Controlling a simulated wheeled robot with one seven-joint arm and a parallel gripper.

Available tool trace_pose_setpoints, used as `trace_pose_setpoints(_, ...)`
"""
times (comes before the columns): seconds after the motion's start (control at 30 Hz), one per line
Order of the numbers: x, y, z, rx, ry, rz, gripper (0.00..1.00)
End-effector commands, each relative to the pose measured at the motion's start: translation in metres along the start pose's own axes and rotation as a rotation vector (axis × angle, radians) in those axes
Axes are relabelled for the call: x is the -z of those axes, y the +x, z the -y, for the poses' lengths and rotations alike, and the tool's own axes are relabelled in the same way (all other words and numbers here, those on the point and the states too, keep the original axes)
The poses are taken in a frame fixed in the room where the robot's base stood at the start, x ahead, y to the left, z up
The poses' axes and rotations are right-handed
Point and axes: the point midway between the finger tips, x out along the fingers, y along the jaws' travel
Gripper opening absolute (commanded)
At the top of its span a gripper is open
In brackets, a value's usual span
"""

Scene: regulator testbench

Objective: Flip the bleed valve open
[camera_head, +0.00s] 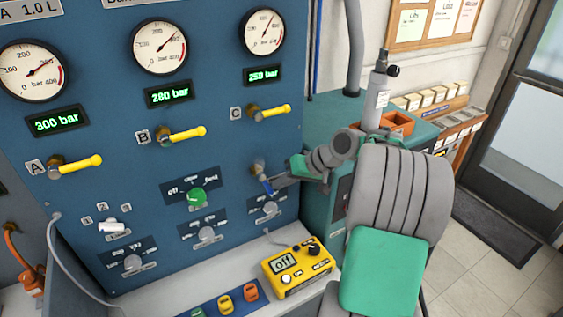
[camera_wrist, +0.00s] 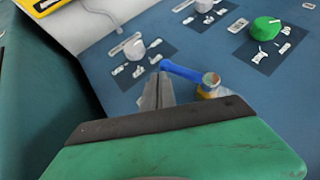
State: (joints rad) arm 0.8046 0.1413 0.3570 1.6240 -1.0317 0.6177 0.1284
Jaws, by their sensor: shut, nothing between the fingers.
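The valve with the blue lever (camera_head: 266,185) is on the blue panel, below the yellow-handled valve C. In the wrist view its blue lever (camera_wrist: 186,71) runs from the brass-coloured body (camera_wrist: 209,87) toward the fingertips. My gripper (camera_head: 274,187) is shut and empty, reaching in from the right. In the wrist view the fingers of my gripper (camera_wrist: 160,88) end close beside the free end of the lever. I cannot tell whether they touch it. My gripper partly hides the valve in the head view.
Yellow-handled valves A (camera_head: 77,165), B (camera_head: 183,134) and C (camera_head: 270,111) sit above on the panel. A green knob (camera_head: 197,196) and grey knobs are nearby. A yellow meter (camera_head: 298,268) stands on the ledge below my gripper.

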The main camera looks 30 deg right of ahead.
Motion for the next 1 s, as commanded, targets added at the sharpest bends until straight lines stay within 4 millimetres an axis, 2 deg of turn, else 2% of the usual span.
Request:
trace_pose_setpoints(0.43,-0.011,0.017,0.004,0.0,-0.001,0.0,0.0)
trace_pose_setpoints(1.0,-0.014,0.02,0.006,0.0,0.0,0.0,0.0)
